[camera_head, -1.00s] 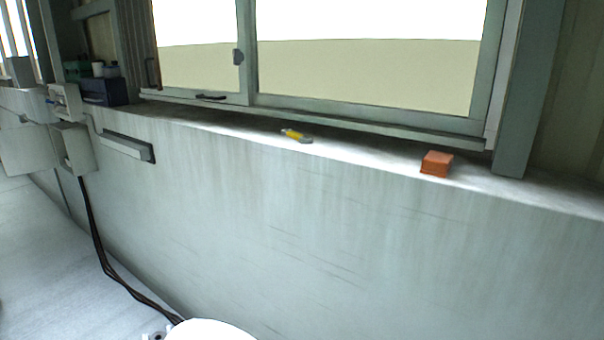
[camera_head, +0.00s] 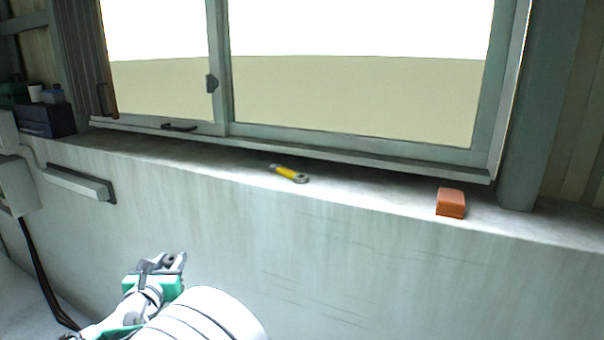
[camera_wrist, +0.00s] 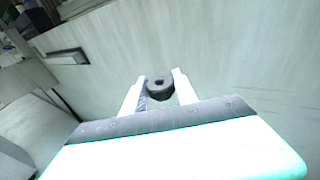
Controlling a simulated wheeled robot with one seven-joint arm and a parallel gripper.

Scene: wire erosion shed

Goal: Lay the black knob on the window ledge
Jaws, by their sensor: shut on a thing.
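My gripper (camera_head: 172,264) is at the lower left of the head view, in front of the wall and below the window ledge (camera_head: 362,187). In the wrist view my gripper (camera_wrist: 160,84) is shut on the black knob (camera_wrist: 160,94), a round dark piece with a hole in its middle, held between the fingertips. In the head view the knob (camera_head: 168,259) is small and dark between the fingers, partly hidden by them. The ledge runs along under the window, apart from the knob.
On the ledge lie a yellow-and-grey tool (camera_head: 289,174) and, further right, an orange-brown block (camera_head: 451,202). A dark blue box (camera_head: 47,120) stands at the ledge's left end. A grey rail (camera_head: 78,183) sticks out from the wall. The ledge is clear between tool and block.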

